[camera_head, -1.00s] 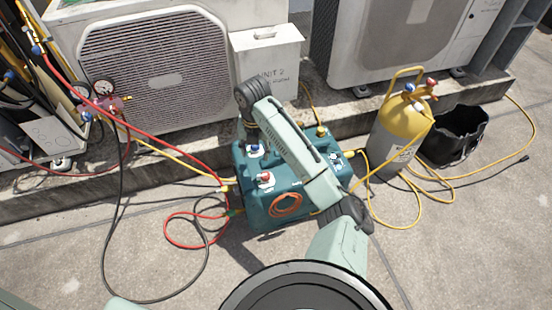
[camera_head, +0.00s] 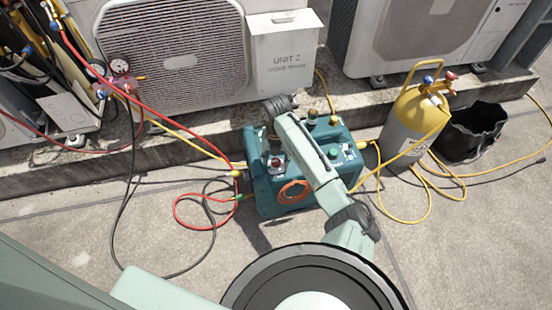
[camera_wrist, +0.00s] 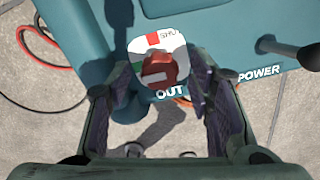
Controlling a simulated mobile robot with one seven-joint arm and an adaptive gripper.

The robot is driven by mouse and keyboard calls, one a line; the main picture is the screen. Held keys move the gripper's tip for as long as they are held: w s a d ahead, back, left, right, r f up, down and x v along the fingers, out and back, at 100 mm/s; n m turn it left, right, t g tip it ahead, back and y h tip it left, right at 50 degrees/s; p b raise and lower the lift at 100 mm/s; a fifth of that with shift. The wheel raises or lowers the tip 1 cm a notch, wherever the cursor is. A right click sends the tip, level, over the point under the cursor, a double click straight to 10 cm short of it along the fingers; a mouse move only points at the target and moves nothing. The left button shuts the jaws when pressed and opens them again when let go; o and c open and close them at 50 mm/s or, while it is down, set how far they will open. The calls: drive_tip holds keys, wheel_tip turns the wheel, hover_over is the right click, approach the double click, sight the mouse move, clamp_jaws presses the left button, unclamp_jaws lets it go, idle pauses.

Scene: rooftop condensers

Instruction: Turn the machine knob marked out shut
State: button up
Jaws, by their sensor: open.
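The teal machine (camera_head: 262,195) stands on the concrete in the head view, with a red knob (camera_head: 276,163) on its top left. In the wrist view the red knob (camera_wrist: 160,70) sits on a white dial plate (camera_wrist: 146,45) with a red mark beside partly cut-off "SHUT" lettering and green at the left. The label "OUT" (camera_wrist: 169,93) is below it. My gripper (camera_wrist: 162,78) is open, with one dark finger on each side of the knob; contact cannot be told. In the head view my arm hides part of the machine's top.
A "POWER" label (camera_wrist: 258,73) and a black post (camera_wrist: 300,54) are right of the knob. Red, yellow and black hoses lie around the machine. A yellow-topped cylinder (camera_head: 419,110) and a black bucket (camera_head: 470,132) stand at right. Condenser units (camera_head: 178,65) stand behind.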

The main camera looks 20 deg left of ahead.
drive_tip(key=shift+c, duration=0.4)
clamp_jaws()
drive_tip(key=shift+r+m+p, duration=0.1)
drive_tip(key=shift+m+p, duration=0.2)
drive_tip(key=shift+p, duration=0.05)
drive_tip(key=m+p, duration=0.3)
drive_tip(key=shift+r+m, duration=0.1)
drive_tip(key=shift+m, duration=0.2)
drive_tip(key=m+p, duration=0.3)
drive_tip(key=m, duration=0.1)
drive_tip(key=shift+s+m, duration=0.1)
drive_tip(key=shift+m, duration=0.2)
drive_tip(key=m+p, duration=0.3)
drive_tip(key=m, duration=0.1)
drive_tip(key=shift+m, duration=0.3)
drive_tip(key=shift+m+p, duration=1.05)
drive_tip(key=shift+m, duration=0.95)
drive_tip(key=shift+f, duration=0.2)
